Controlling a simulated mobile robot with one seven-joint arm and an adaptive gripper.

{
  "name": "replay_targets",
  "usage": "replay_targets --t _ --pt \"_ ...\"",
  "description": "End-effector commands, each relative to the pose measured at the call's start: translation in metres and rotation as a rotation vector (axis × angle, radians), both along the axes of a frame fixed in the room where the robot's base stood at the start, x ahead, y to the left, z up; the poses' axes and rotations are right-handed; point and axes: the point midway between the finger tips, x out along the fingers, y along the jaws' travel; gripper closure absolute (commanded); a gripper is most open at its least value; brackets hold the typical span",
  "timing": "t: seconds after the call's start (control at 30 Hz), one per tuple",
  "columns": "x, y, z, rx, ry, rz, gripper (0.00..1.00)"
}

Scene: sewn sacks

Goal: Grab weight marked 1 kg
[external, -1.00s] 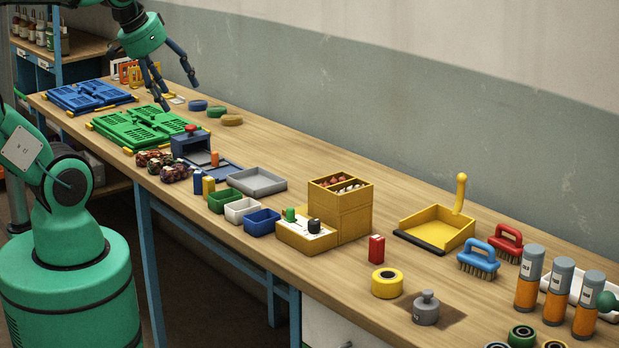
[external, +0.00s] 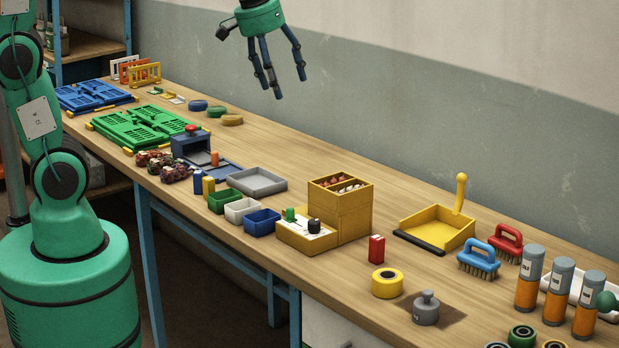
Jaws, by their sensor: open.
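A grey weight (external: 426,309) with a knob on top stands upright on a dark square patch near the front right of the bench. Its marking is too small to read. My gripper (external: 276,92) is open and empty, with its fingers pointing down. It hangs high above the back part of the bench, up and to the left of the weight and far from it.
A yellow tape roll (external: 387,283) and a red box (external: 376,249) stand near the weight. A blue brush (external: 479,259), a yellow dustpan (external: 440,230) and orange-grey cylinders (external: 529,277) are close by. A yellow drawer box (external: 340,208) rises mid-bench.

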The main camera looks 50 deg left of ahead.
Motion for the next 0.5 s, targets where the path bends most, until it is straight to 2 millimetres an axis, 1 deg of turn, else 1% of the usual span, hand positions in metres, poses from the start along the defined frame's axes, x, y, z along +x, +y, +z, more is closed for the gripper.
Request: replay_targets --t 0.03,0.17,0.2,0.37,0.5 --pt "0.010 -0.016 -0.004 -0.003 0.017 0.006 0.33" --pt "0.033 -0.052 -0.016 -0.013 0.052 0.037 0.33" --pt "0.039 -0.063 -0.021 -0.015 0.063 0.048 0.33" --pt "0.061 -0.112 -0.042 -0.021 0.106 0.088 0.33" --pt "0.076 -0.156 -0.065 -0.021 0.141 0.125 0.33"
